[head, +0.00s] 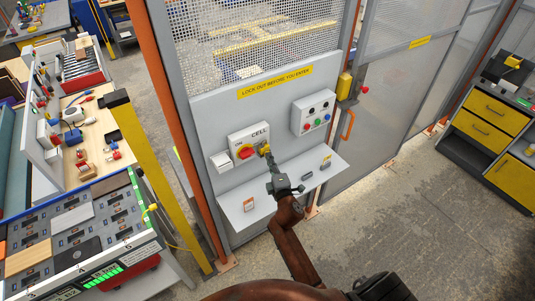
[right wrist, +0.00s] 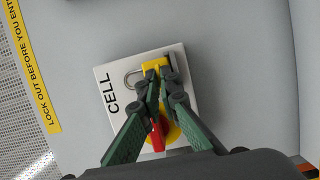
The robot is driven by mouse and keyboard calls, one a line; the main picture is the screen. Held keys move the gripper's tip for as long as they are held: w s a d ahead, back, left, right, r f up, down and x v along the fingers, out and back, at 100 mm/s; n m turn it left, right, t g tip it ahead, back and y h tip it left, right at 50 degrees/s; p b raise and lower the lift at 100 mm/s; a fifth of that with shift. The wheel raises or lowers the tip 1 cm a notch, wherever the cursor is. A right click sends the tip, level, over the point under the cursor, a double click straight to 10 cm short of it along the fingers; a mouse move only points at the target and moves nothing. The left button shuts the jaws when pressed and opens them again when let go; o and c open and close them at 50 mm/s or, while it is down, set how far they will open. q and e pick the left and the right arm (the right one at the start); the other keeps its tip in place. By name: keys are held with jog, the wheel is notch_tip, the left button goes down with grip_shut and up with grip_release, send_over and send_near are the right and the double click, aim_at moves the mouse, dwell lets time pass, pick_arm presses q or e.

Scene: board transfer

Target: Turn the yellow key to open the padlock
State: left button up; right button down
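The padlock hangs on the white CELL box (head: 248,141) on the grey panel. Its metal shackle (right wrist: 132,77) and yellow part (right wrist: 154,64) show in the right wrist view. The yellow key is mostly hidden between the fingertips; I cannot clearly separate it from the padlock's yellow part. My right gripper (head: 267,157) reaches up to the padlock. In the right wrist view its green fingers (right wrist: 161,80) are close together, with yellow between their tips, apparently shut on the key. My left gripper is not in view.
A red switch handle (head: 246,152) sits left of the padlock. A grey button box (head: 314,111) is at the right on the panel. A shelf (head: 285,187) juts out below, carrying small items. A yellow post (head: 150,170) and a cluttered bench stand at the left.

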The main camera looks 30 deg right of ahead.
dwell(0.3)
jog(key=shift+r+m+g+p, duration=0.1)
jog(key=shift+m+g+p, duration=0.4)
jog(key=shift+m+p, duration=1.8)
jog(key=shift+n+y+p, duration=0.3)
jog(key=shift+n+p, duration=0.3)
jog(key=m+g+y+p, duration=0.1)
jog(key=m+p, duration=0.2)
jog(key=p, duration=0.3)
jog(key=shift+r, duration=0.1)
